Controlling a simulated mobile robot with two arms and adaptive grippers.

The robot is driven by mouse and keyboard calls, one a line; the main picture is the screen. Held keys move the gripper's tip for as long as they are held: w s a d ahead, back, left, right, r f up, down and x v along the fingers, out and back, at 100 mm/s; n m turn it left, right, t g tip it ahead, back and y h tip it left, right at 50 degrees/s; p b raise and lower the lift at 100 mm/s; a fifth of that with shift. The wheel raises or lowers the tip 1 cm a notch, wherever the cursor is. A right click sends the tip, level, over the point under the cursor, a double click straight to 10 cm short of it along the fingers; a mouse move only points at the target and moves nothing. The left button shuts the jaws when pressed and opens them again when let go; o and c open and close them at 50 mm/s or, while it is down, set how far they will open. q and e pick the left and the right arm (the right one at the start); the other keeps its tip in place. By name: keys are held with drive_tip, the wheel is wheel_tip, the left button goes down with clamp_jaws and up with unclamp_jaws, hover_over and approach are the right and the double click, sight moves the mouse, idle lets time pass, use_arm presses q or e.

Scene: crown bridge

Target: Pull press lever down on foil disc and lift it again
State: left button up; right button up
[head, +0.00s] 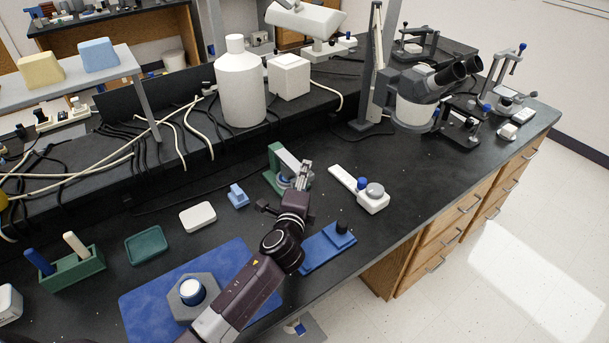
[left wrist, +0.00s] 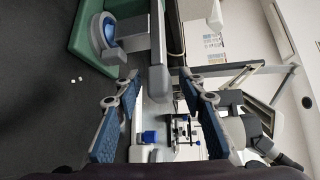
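The green press (head: 273,168) stands on the bench near the middle of the head view. Its grey lever (head: 288,160) slants from the green post toward my left gripper (head: 301,178). In the left wrist view, the lever (left wrist: 158,45) ends between the two blue-padded fingers of my left gripper (left wrist: 162,92), with gaps on both sides. The gripper is open. Beside the lever, a round grey seat on the green press body (left wrist: 85,40) holds a shiny bluish disc (left wrist: 109,30), probably the foil disc. My right gripper is not in view.
A white device with a blue knob (head: 347,178) stands right of the press. A blue base with a black knob (head: 328,245) lies in front, close to my arm. A small blue block (head: 238,196) and white dish (head: 198,216) lie left. A white bottle (head: 239,85) stands behind.

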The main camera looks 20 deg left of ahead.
use_arm(q)
drive_tip(key=shift+w, duration=0.4)
